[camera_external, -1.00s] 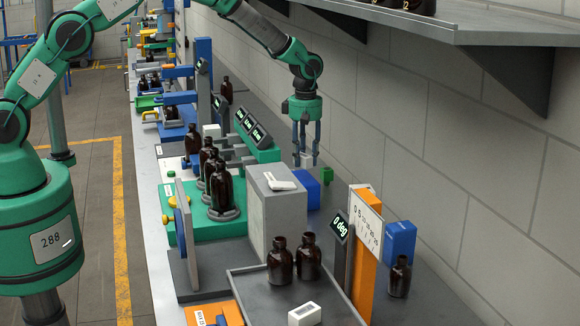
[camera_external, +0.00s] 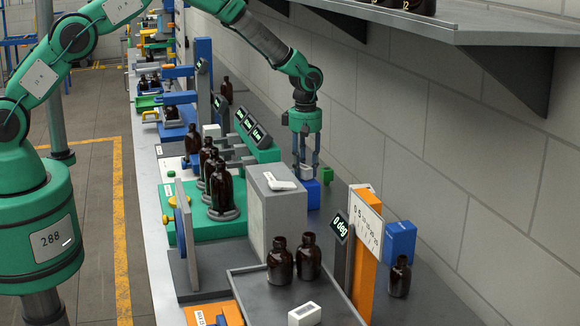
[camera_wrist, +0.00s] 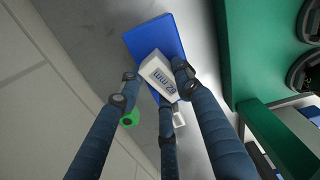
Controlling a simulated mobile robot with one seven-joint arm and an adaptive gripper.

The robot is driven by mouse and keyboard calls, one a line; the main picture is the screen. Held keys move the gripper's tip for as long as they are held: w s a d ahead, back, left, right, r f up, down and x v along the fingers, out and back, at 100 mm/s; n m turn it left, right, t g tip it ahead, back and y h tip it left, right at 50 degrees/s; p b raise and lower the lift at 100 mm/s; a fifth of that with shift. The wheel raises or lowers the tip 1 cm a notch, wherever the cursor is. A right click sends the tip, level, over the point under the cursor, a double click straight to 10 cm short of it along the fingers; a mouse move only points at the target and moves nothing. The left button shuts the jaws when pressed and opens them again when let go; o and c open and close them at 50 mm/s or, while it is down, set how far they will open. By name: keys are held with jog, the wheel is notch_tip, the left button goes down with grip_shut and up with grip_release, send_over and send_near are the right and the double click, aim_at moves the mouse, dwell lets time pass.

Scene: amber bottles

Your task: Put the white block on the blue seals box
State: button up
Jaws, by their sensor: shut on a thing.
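My gripper (camera_external: 306,168) has its fingers closed around a small white block (camera_external: 306,172). In the wrist view, the white block (camera_wrist: 158,75) with printed marks sits between the fingertips (camera_wrist: 155,88). The blue seals box (camera_external: 311,195) stands on the bench directly below the gripper, partly hidden by the grey box in front. In the wrist view, the blue box (camera_wrist: 150,34) lies beneath and behind the block. I cannot tell whether the block touches its top.
A small green piece (camera_external: 326,175) stands close right of the blue box. A tall grey box (camera_external: 268,222) with a white item on top is in front. A tray (camera_external: 262,312) holds brown bottles (camera_external: 281,262) and another white block (camera_external: 304,314). The wall is close on the right.

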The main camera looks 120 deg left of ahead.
aim_at(305, 166)
jog(key=shift+f, duration=0.2)
jog(key=o, duration=1.2)
jog(key=shift+r, duration=0.2)
jog(key=shift+r, duration=3.75)
